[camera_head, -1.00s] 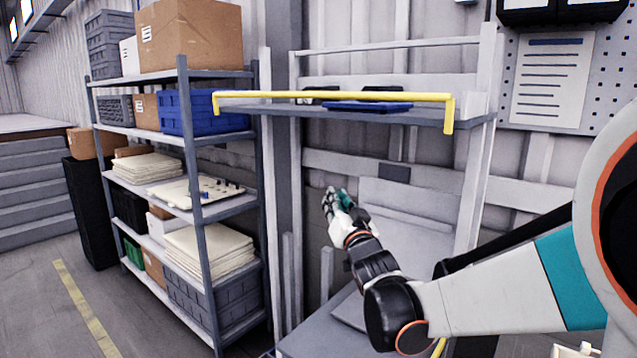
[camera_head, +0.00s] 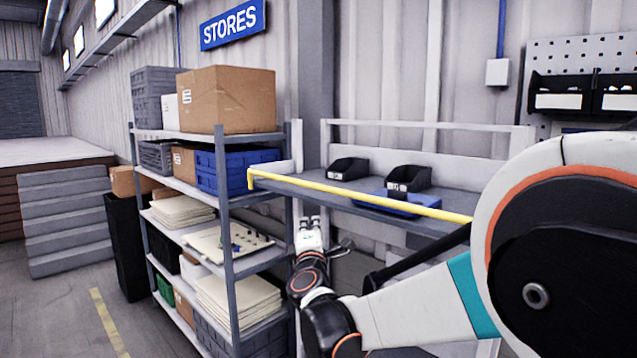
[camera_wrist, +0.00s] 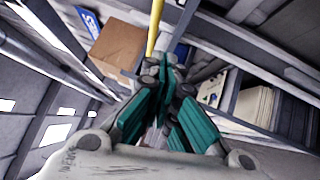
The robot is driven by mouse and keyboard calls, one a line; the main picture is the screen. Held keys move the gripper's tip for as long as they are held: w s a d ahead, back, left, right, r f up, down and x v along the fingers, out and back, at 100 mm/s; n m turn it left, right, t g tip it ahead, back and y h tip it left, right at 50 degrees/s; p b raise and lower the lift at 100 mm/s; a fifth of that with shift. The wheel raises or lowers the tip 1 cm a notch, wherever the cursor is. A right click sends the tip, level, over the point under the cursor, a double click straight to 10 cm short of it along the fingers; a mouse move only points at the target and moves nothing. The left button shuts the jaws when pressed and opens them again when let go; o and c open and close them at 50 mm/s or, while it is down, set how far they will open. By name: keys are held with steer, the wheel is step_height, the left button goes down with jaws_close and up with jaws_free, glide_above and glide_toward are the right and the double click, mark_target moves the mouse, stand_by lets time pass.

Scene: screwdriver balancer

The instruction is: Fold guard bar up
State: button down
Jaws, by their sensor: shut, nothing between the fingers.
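The yellow guard bar (camera_head: 330,189) runs along the front of the upper shelf (camera_head: 455,196) in the head view, with a short bent end at its left. Its right end is hidden behind my arm. My gripper (camera_head: 309,224) is shut and empty, fingers pointing up, below the bar in the picture. In the wrist view a piece of the yellow bar (camera_wrist: 155,27) shows just beyond the teal-padded fingers of my gripper (camera_wrist: 168,68). I cannot tell whether they touch it.
Black bins (camera_head: 348,168) and a blue tray (camera_head: 385,201) rest on the shelf behind the bar. A grey rack (camera_head: 222,220) with a cardboard box (camera_head: 226,100) and a blue crate (camera_head: 235,170) stands close to the left. Open floor (camera_head: 65,300) lies farther left.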

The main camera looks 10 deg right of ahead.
steer(key=p, duration=0.2)
glide_toward(320, 189)
steer(key=w+a, duration=0.2)
steer(key=a, duration=0.1)
steer(key=shift+n, duration=0.3)
steer(key=shift+w+d+p, duration=0.35)
steer(key=shift+w+d, duration=1.15)
steer(key=shift+w, duration=0.15)
steer(key=shift+d+r, duration=0.1)
steer(key=shift+d, duration=0.05)
steer(key=shift+w+d+r+b, duration=0.25)
steer(key=shift+d+b, duration=0.15)
steer(key=shift+d, duration=0.05)
steer(key=shift+r, duration=0.15)
steer(key=shift+a, duration=0.1)
